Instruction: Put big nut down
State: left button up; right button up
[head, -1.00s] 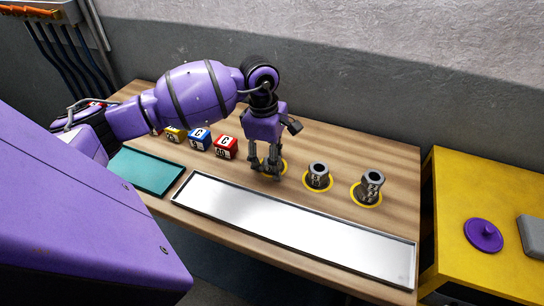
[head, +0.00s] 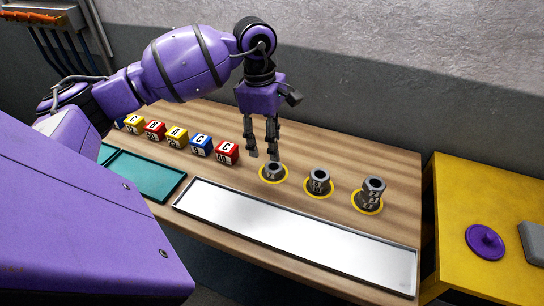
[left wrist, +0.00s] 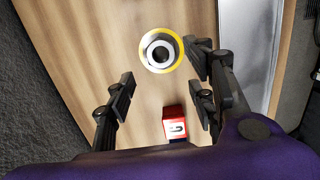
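A dark grey nut (head: 274,174) sits low inside the leftmost yellow ring on the wooden table; it also shows in the left wrist view (left wrist: 161,53), roughly centred in its ring. A taller grey nut or stack (head: 319,182) stands in the middle ring, and the tallest (head: 373,193) in the right ring. I cannot tell for certain which is the big nut. My left gripper (head: 263,155) is above and just left of the leftmost nut; in the left wrist view its fingers (left wrist: 160,98) are spread and empty. My right gripper is not in view.
Several lettered blocks (head: 201,145) stand in a row left of the leftmost nut. A silver tray (head: 290,238) lies along the front edge, with a teal tray (head: 145,176) beside it. A yellow table (head: 453,220) with a purple lidlike disc (head: 486,241) is at right.

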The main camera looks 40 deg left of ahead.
pick_arm(q)
jog(key=shift+a+r, duration=0.2)
jog(key=shift+r, duration=1.9)
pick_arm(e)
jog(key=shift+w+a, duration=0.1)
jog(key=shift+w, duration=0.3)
